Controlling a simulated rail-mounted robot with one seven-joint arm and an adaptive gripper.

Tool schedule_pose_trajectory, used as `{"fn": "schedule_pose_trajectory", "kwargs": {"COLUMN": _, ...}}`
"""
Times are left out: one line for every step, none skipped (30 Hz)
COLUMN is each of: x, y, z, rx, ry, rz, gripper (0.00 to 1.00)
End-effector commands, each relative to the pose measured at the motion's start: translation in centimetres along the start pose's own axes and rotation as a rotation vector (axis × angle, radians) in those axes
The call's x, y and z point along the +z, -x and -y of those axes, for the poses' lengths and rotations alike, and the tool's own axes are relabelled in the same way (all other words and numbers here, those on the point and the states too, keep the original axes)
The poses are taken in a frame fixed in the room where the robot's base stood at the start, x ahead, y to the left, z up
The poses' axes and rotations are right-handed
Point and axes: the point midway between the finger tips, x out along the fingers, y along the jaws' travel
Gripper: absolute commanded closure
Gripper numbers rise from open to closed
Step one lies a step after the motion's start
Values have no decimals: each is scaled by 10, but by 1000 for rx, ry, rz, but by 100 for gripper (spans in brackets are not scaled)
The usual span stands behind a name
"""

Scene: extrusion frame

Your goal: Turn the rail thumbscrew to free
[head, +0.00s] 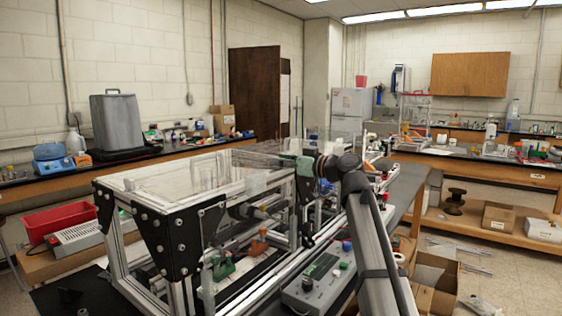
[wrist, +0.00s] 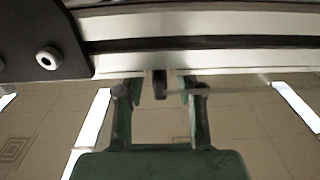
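A small dark knob, apparently the rail thumbscrew (wrist: 160,85), hangs under the grooved aluminium rail (wrist: 210,62) in the wrist view. My gripper (wrist: 161,92) has its two greenish fingers on either side of this knob, with a visible gap on each side. It is open and holds nothing. In the head view my gripper (head: 298,165) is at the upper right edge of the extrusion frame (head: 150,262). The thumbscrew cannot be made out in that view, and its contact with the rail is partly unclear.
A black bolted corner plate (wrist: 38,40) sits left of the fingers in the wrist view. A clear panel (head: 190,178) covers the frame's top. A grey control box (head: 318,282) with buttons stands beside the frame. Tiled floor shows below the rail.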

Motion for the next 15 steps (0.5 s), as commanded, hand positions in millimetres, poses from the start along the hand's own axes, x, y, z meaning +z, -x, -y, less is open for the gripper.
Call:
{"fn": "schedule_pose_trajectory", "kwargs": {"x": 0, "y": 4, "z": 0, "rx": 1, "ry": 0, "rz": 0, "gripper": 62}}
{"fn": "schedule_pose_trajectory", "kwargs": {"x": 0, "y": 6, "z": 0, "rx": 1, "ry": 0, "rz": -1, "gripper": 62}}
{"fn": "schedule_pose_trajectory", "kwargs": {"x": 0, "y": 10, "z": 0, "rx": 1, "ry": 0, "rz": -1, "gripper": 62}}
{"fn": "schedule_pose_trajectory", "kwargs": {"x": 0, "y": 14, "z": 0, "rx": 2, "ry": 0, "rz": -1, "gripper": 62}}
{"fn": "schedule_pose_trajectory", "kwargs": {"x": 0, "y": 19, "z": 0, "rx": 2, "ry": 0, "rz": -1, "gripper": 62}}
{"fn": "schedule_pose_trajectory", "kwargs": {"x": 1, "y": 26, "z": 1, "rx": 2, "ry": 0, "rz": -1, "gripper": 62}}
{"fn": "schedule_pose_trajectory", "kwargs": {"x": 1, "y": 31, "z": 1, "rx": 2, "ry": 1, "rz": 0, "gripper": 62}}
{"fn": "schedule_pose_trajectory", "kwargs": {"x": 1, "y": 36, "z": 1, "rx": 2, "ry": 1, "rz": -1, "gripper": 62}}
{"fn": "schedule_pose_trajectory", "kwargs": {"x": 1, "y": 45, "z": 1, "rx": 3, "ry": 1, "rz": -1, "gripper": 62}}
{"fn": "schedule_pose_trajectory", "kwargs": {"x": 1, "y": 51, "z": 1, "rx": 4, "ry": 1, "rz": -1, "gripper": 62}}
{"fn": "schedule_pose_trajectory", "kwargs": {"x": 1, "y": 57, "z": 1, "rx": 3, "ry": 1, "rz": 0, "gripper": 62}}
{"fn": "schedule_pose_trajectory", "kwargs": {"x": 0, "y": 64, "z": 2, "rx": 2, "ry": 1, "rz": -1, "gripper": 62}}
{"fn": "schedule_pose_trajectory", "kwargs": {"x": 0, "y": 70, "z": 1, "rx": 3, "ry": 1, "rz": -1, "gripper": 62}}
{"fn": "schedule_pose_trajectory", "kwargs": {"x": 0, "y": 76, "z": 1, "rx": 3, "ry": 1, "rz": -1, "gripper": 62}}
{"fn": "schedule_pose_trajectory", "kwargs": {"x": 1, "y": 83, "z": 1, "rx": 2, "ry": 0, "rz": -1, "gripper": 62}}
